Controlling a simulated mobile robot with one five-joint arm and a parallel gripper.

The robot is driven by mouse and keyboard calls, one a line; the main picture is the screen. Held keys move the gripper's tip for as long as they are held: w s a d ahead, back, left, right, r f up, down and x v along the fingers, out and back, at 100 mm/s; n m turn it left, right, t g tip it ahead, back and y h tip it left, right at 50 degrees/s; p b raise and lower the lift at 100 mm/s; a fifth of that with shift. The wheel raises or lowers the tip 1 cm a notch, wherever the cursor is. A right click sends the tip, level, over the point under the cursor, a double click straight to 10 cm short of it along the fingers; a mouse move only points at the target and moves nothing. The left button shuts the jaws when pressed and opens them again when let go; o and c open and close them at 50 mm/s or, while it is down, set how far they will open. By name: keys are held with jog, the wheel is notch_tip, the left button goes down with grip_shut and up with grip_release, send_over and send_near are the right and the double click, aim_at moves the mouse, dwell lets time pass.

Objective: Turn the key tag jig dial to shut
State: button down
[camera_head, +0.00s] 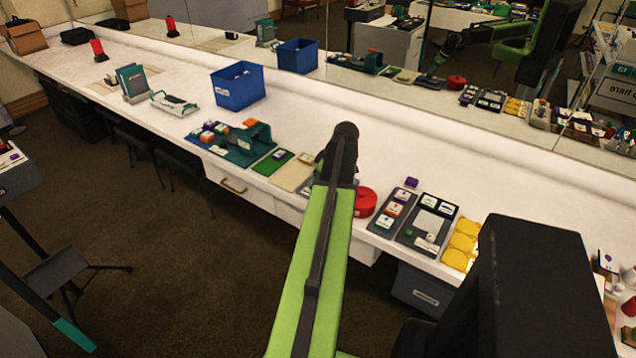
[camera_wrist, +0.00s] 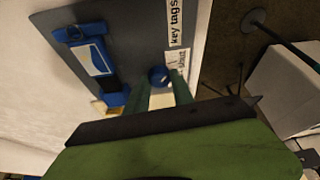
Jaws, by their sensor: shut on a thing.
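In the wrist view, the key tag jig is a dark grey board (camera_wrist: 133,40) with a white label reading "key tags" (camera_wrist: 175,22). A smaller label that seems to read "shut" (camera_wrist: 178,62) lies beside the round blue dial (camera_wrist: 158,75). My gripper (camera_wrist: 163,86) has its green fingers closed in on either side of the dial, with a pale patch showing between them. A blue fixture (camera_wrist: 92,58) with a white face is fixed on the board to the left. The dial's pointing direction cannot be told. In the head view my arm hides the gripper and most of the jig.
The white counter (camera_head: 430,160) runs along a mirror. A red round container (camera_head: 365,201), a dark tray (camera_head: 427,226) and yellow trays (camera_head: 462,243) lie right of my arm. A green mat (camera_head: 272,162) and a blue bin (camera_head: 238,87) stand to the left.

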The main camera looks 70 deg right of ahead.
jog(key=c, duration=1.1)
grip_release()
jog(key=shift+r, duration=0.1)
jog(key=p+v, duration=1.6)
jog(key=v, duration=0.1)
jog(key=shift+a, duration=0.1)
